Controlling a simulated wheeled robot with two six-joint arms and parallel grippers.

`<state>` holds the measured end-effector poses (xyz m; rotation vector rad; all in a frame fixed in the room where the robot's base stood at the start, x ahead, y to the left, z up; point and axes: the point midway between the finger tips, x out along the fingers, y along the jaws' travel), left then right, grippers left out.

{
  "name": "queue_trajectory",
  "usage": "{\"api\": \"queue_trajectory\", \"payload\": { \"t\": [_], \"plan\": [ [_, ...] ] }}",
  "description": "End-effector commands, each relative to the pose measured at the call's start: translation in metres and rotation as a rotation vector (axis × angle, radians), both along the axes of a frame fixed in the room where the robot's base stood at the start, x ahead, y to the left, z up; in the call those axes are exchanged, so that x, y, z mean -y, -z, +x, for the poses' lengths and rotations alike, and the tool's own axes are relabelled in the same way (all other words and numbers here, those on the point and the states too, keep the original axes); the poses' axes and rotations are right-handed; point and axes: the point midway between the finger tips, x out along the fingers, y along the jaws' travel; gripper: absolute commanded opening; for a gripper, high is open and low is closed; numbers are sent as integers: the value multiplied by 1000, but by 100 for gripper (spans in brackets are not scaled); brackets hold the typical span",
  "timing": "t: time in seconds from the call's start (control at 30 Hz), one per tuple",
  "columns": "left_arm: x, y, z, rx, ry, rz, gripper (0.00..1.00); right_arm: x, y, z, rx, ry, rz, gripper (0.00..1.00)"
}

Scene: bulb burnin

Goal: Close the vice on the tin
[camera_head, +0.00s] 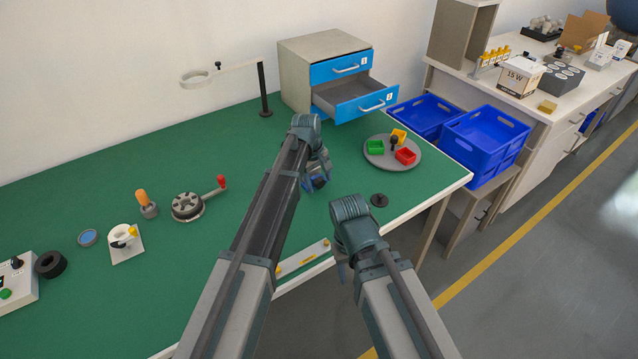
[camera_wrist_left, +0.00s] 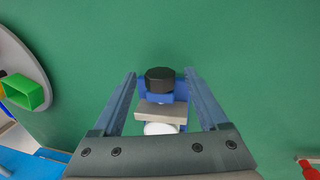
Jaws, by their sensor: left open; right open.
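The vice shows in the left wrist view as a blue body with a black knob (camera_wrist_left: 159,80) and a grey jaw block (camera_wrist_left: 160,112). A white round thing, probably the tin (camera_wrist_left: 160,128), sits against the grey jaw, partly hidden by my gripper's palm. Whether both jaws touch it cannot be told. My left gripper (camera_wrist_left: 160,74) is open, its fingers on either side of the knob and jaw, apart from them. In the head view my left gripper (camera_head: 316,172) hides most of the blue vice (camera_head: 318,184). My right gripper (camera_head: 341,264) hangs near the table's front edge, mostly hidden by its wrist.
A round grey tray (camera_head: 375,158) with coloured bins stands right of my left gripper. Behind it is a cabinet with an open drawer (camera_head: 363,105). A black disc (camera_head: 379,200) and a white strip (camera_head: 303,257) lie near the front edge.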

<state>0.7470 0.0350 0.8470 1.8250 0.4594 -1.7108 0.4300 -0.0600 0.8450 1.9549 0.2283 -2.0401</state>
Motion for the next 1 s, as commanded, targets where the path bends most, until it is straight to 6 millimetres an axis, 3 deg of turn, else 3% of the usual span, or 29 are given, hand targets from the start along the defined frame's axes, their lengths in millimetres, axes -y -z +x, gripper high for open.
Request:
{"api": "queue_trajectory", "payload": {
  "t": [0.1,0.5,1.0],
  "plan": [
    [0,-1,0,0,0,0,73,0,-1,0,0,0,0,50],
    [0,0,0,0,0,0,1,0,0,0,0,0,0,50],
    [4,0,3,-145,0,197,0,0,-4,0,0,0,0,50]
  ]
}}
